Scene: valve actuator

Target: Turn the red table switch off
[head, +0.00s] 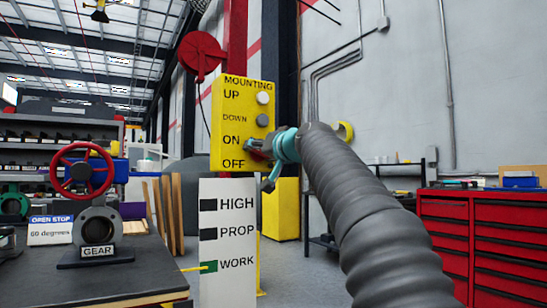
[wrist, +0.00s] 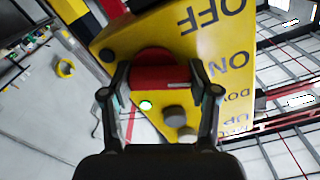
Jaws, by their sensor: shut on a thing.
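The yellow control box (head: 232,98) stands on a post, with UP and DOWN buttons above and ON and OFF marks below. In the wrist view the same box (wrist: 215,60) appears turned over, with its labels upside down. The red switch (wrist: 158,78) has a round base and a wide red handle with a pale line. My gripper (wrist: 160,90) has one finger at each side of this handle and is shut on it. In the head view my gripper (head: 260,149) is at the box's lower right, beside ON and OFF, and largely hides the switch.
A white HIGH/PROP/WORK board (head: 228,275) is below the box, its WORK mark green. A bench (head: 110,285) with a red-wheeled valve (head: 82,170) is at left. A red drawer cabinet (head: 480,240) is at right.

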